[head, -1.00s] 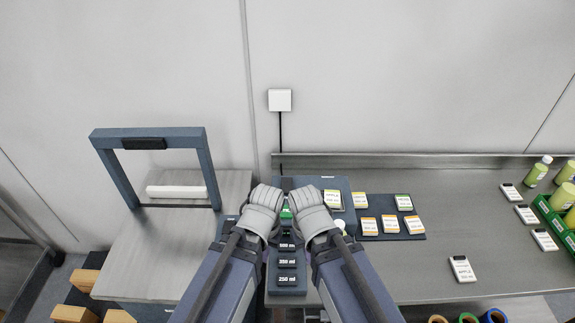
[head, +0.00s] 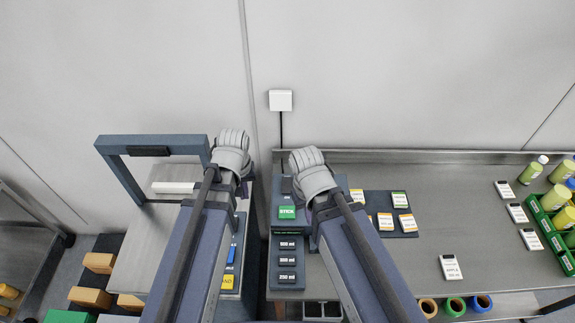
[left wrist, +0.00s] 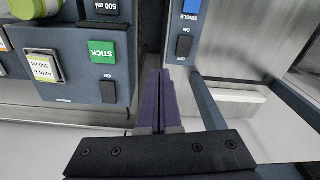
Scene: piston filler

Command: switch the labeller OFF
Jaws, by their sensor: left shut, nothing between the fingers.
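The labeller is the blue-grey unit (head: 262,240) with a green STICK button (head: 287,212) and size keys in front. A small dark switch (head: 287,185) sits behind the button. The left wrist view shows this switch (left wrist: 108,91) beside the word ON, near the STICK button (left wrist: 102,52). My left gripper (head: 232,140) is left of the labeller, by the frame machine. In the left wrist view its shut, empty fingers (left wrist: 160,90) point into the gap between the two units, apart from the switch. My right gripper (head: 307,160) is over the labeller's right side; its fingertips are hidden.
The framed machine (head: 152,148) at left has a blue SINGLE button (left wrist: 191,9) and its own dark switch (left wrist: 184,46). A tray of label cards (head: 404,231) lies right of the labeller. Bottles (head: 534,170) stand at far right.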

